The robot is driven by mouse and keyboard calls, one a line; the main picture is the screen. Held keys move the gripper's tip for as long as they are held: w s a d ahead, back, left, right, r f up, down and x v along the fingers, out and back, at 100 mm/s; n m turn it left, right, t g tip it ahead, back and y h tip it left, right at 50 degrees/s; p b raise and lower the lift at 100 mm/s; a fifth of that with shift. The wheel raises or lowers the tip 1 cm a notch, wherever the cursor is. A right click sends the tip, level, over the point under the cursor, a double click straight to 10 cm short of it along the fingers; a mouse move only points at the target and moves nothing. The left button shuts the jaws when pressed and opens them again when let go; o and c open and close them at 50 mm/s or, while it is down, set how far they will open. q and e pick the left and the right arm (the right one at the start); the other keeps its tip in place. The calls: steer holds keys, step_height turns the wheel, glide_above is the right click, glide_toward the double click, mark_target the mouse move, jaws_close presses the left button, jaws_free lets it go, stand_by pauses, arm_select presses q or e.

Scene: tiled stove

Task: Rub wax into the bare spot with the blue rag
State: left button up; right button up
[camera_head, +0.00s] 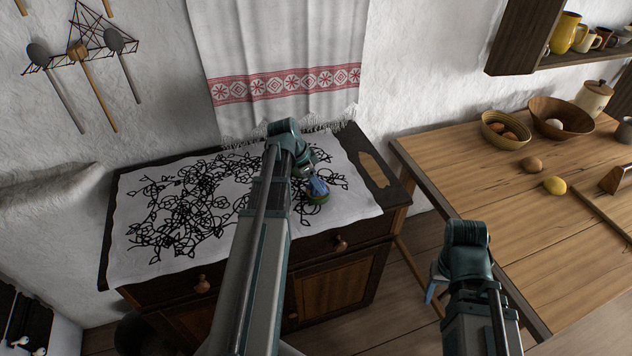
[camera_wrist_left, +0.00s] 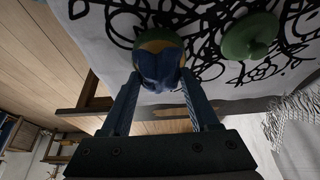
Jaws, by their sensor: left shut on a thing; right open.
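The blue rag (camera_head: 318,186) is bunched in my left gripper (camera_head: 314,181), which is shut on it. In the left wrist view the rag (camera_wrist_left: 158,66) sits between the fingers, at the mouth of a round green tin with a yellowish inside (camera_wrist_left: 150,45). The tin (camera_head: 318,199) stands on the white cloth; whether the rag touches wax is hidden. A green lid (camera_wrist_left: 250,35) lies beside it on the cloth. The bare spot (camera_head: 378,169) is a pale wood patch on the dark chest top, right of the cloth. My right gripper (camera_head: 437,284) is open, mostly hidden below its wrist.
The white cloth with black floral pattern (camera_head: 155,225) covers most of the chest top. A wooden table (camera_head: 460,170) at the right holds bowls (camera_head: 508,130) and a lemon (camera_head: 555,185). An embroidered towel (camera_head: 285,60) hangs behind the chest. A gap separates chest and table.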

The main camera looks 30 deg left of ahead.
arm_select(q)
steer(key=shift+s+f+b, duration=0.1)
steer(key=shift+f+b, duration=0.4)
arm_select(e)
steer(key=shift+f, duration=0.5)
stand_by(0.8)
arm_select(q)
step_height(320, 180, up, 7)
steer(key=p, duration=0.7)
steer(key=shift+r, duration=0.1)
arm_select(e)
step_height(320, 180, up, 7)
arm_select(q)
steer(key=shift+d, duration=0.1)
